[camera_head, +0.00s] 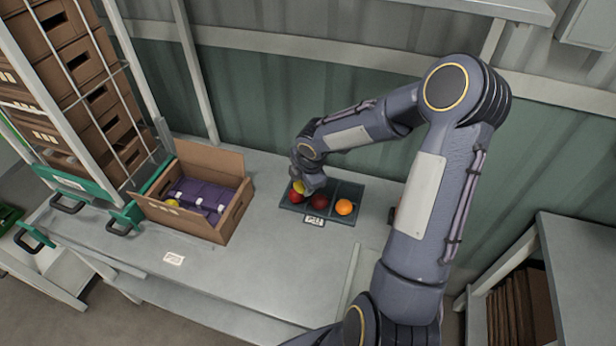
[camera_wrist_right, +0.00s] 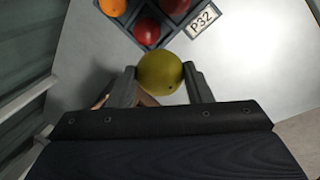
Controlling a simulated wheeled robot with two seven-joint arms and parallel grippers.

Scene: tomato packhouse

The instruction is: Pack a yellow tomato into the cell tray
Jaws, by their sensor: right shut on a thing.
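My right gripper (camera_head: 303,186) is shut on a yellow tomato (camera_wrist_right: 160,73), which sits between its two fingers in the right wrist view. In the head view the held yellow tomato (camera_head: 298,187) shows at the left end of the dark cell tray (camera_head: 332,214), partly hidden by the gripper. Whether it touches the tray I cannot tell. The tray's front row holds a red tomato (camera_head: 295,197), a dark red tomato (camera_head: 319,202) and an orange tomato (camera_head: 344,207). Back cells at the middle and right look empty. My left gripper is not in view.
A brown box (camera_head: 222,232) with a purple insert (camera_head: 200,196) and a yellow item (camera_head: 172,203) stands left on the grey table (camera_head: 262,270). A "P32" label (camera_wrist_right: 203,20) is at the tray's edge. Stacked brown crates (camera_head: 75,60) rise at the far left. The table's front is mostly clear.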

